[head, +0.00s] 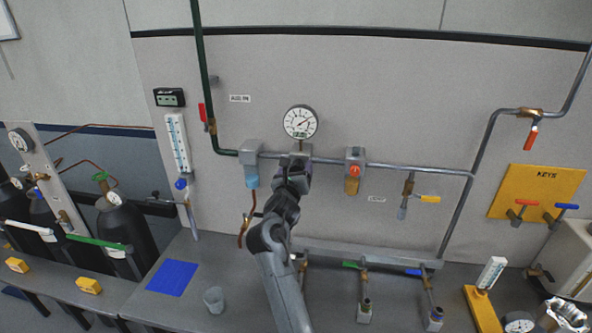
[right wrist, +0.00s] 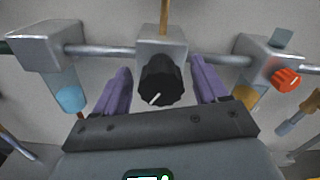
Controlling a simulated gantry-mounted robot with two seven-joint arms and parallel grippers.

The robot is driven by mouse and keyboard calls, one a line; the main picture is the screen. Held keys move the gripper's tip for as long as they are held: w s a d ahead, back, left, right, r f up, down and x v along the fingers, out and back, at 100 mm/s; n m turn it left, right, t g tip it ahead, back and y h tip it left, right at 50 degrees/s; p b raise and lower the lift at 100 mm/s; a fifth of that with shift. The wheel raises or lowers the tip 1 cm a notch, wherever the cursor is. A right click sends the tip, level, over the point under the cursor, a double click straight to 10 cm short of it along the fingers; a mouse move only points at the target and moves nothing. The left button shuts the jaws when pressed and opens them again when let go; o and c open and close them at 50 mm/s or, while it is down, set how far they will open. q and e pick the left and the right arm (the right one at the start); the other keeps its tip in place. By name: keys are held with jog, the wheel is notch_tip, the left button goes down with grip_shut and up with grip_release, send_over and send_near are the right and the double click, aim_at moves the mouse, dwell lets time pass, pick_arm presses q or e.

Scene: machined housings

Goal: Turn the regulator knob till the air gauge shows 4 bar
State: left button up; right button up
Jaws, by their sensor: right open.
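The round white air gauge (head: 300,122) stands above the pipe in the head view. Its needle seems to point to the upper right, but its numbers are too small to read. Below it is the grey regulator block (right wrist: 162,44), with a black ridged regulator knob (right wrist: 160,82) on its front. The knob's white mark points to the lower left. My right gripper (right wrist: 162,70) is open, its two purple fingers on either side of the knob; I cannot tell whether they touch it. My left gripper is not in view.
On the same pipe are a block with a light-blue bowl (head: 251,181) to the left and one with an orange knob (head: 354,171) to the right. A clear cup (head: 214,300) and a blue mat (head: 172,277) are on the bench. A valve manifold (head: 370,258) stands right of my arm.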

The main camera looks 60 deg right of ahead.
jog(key=c, duration=1)
